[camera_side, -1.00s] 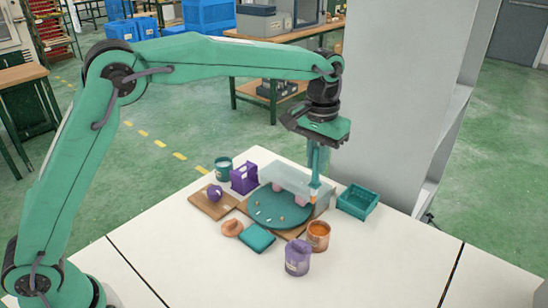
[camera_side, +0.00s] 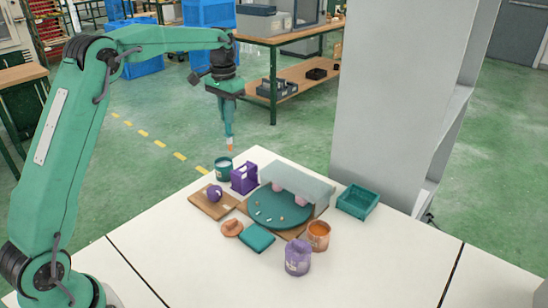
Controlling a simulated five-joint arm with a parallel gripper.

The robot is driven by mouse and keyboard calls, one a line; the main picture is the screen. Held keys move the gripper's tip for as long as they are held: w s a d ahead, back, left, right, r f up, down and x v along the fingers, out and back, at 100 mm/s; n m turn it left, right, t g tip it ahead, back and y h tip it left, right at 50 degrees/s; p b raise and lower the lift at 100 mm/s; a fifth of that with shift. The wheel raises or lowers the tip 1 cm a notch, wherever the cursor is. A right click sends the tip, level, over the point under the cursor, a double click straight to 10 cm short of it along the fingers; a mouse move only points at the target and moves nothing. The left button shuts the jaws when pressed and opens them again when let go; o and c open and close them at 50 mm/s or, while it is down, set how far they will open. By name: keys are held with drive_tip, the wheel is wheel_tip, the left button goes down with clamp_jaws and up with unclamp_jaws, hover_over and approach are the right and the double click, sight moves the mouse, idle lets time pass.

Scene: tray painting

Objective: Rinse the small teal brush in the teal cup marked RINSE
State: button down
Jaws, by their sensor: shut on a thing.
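My gripper (camera_side: 227,99) hangs pointing down at the back left of the table. It is shut on the small teal brush (camera_side: 229,131), which hangs upright with its orange tip (camera_side: 230,148) lowest. The teal cup (camera_side: 224,170) with a white label stands on the table's back left edge. The label's lettering is too small to read. The brush tip shows just above the cup's rim, slightly right of its middle, and appears clear of the cup. The cup's inside is mostly hidden from this angle.
A purple box (camera_side: 244,178) stands close right of the cup. A wooden board (camera_side: 213,202) with a purple item (camera_side: 215,193) lies in front. A round teal tray (camera_side: 281,209) under a pale cover (camera_side: 298,181), an orange cup (camera_side: 318,236), a purple jar (camera_side: 298,257) and a teal bin (camera_side: 357,201) stand rightward.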

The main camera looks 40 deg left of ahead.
drive_tip(key=a, duration=0.3)
drive_tip(key=shift+s+a, duration=0.1)
drive_tip(key=shift+s, duration=0.25)
drive_tip(key=shift+f, duration=0.25)
wheel_tip(320, 180, down, 8)
idle(0.7)
drive_tip(key=shift+f, duration=0.1)
idle(0.3)
